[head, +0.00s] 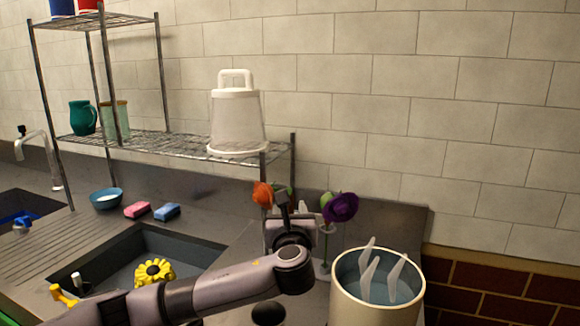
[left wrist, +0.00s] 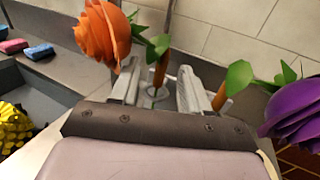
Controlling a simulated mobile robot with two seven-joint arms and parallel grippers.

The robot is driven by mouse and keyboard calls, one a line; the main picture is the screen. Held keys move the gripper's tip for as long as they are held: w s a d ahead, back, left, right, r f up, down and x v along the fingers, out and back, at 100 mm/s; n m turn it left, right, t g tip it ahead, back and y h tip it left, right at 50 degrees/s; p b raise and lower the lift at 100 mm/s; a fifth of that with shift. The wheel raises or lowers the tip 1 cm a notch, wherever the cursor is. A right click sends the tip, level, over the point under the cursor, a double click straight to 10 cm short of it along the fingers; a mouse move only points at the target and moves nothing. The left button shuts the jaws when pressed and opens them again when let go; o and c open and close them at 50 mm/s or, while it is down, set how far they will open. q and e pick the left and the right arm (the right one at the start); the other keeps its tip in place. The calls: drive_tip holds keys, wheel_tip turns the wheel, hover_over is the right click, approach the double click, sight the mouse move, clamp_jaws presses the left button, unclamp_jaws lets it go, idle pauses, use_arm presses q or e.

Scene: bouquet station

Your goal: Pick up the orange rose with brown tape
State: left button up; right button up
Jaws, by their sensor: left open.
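The orange rose (head: 263,194) stands just left of my left gripper (head: 291,210) in the head view. In the left wrist view the rose's bloom (left wrist: 102,33) leans left above the left finger. A brown-taped stem (left wrist: 160,72) below green leaves shows between the fingers of my left gripper (left wrist: 158,88), which is open; whether they touch it I cannot tell. A purple flower (head: 341,207) stands to the right; in the left wrist view it (left wrist: 297,112) is at the right edge, with a brown-taped stem (left wrist: 221,95) just outside the right finger.
A cream bucket (head: 337,292) with white pieces inside stands right of my arm. A wire shelf (head: 170,143) with a white pail (head: 237,120) is above.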

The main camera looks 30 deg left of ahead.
sight(291, 198)
use_arm(q)
drive_tip(key=shift+p+x, duration=0.45)
drive_tip(key=shift+x, duration=3.2)
drive_tip(key=shift+w+d+f, duration=0.1)
drive_tip(key=shift+d+f, duration=0.05)
drive_tip(key=shift+d, duration=0.05)
drive_tip(key=c, duration=0.8)
